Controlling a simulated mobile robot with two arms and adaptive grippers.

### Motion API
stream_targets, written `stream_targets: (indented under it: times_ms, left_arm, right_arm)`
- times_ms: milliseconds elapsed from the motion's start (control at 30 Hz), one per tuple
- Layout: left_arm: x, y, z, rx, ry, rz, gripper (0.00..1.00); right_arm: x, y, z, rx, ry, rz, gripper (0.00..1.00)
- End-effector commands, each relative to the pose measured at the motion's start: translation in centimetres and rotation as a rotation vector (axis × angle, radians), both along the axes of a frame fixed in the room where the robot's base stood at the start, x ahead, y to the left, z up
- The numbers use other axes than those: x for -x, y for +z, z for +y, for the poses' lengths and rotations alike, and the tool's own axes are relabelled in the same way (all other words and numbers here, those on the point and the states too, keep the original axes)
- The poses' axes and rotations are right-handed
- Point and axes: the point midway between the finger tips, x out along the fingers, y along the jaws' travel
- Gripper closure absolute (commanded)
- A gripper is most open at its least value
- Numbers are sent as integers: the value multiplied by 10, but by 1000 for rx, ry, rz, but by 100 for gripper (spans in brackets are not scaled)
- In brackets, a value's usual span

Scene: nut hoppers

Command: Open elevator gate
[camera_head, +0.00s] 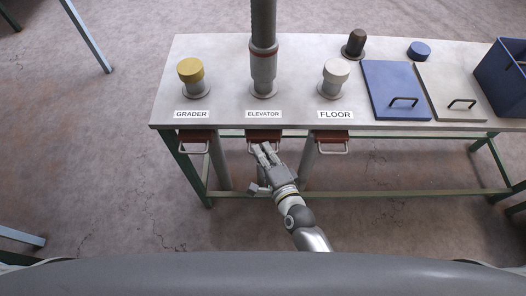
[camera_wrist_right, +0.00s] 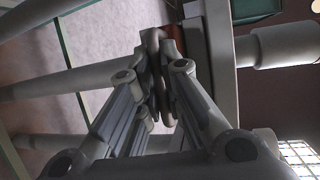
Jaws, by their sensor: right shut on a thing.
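The elevator gate (camera_head: 263,134) is a red-brown slide under the table edge, below the ELEVATOR label (camera_head: 264,115). It sticks out about as far as the gates on either side. My right gripper (camera_head: 264,154) is at its front and shut on the gate's metal handle. In the right wrist view the fingertips (camera_wrist_right: 161,92) close around the handle (camera_wrist_right: 153,42). The fingers hide part of the handle. My left gripper is in neither view.
The grader gate (camera_head: 196,136) is to the left and the floor gate (camera_head: 332,136) to the right, each with a wire handle. Pipes and a green frame (camera_head: 235,194) stand below the table (camera_head: 222,76). The floor in front is clear.

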Motion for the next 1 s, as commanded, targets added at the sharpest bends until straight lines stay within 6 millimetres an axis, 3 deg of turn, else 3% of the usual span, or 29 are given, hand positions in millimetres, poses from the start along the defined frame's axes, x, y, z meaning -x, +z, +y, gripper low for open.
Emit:
stream_targets:
  times_ms: [233, 500, 600, 900, 933, 1000]
  left_arm:
    - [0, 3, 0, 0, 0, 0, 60]
    - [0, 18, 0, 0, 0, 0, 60]
    - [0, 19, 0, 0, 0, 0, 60]
    - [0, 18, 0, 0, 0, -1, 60]
    - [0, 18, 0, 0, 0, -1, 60]
    - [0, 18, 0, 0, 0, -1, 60]
  right_arm:
    - [7, 0, 0, 1, 1, 3, 100]
    - [59, 0, 1, 1, 3, 7, 100]
    - [68, -1, 0, 1, 2, 4, 100]
    - [69, -1, 1, 0, 2, 2, 100]
    - [69, -1, 1, 0, 2, 2, 90]
    - [69, -1, 1, 0, 2, 2, 81]
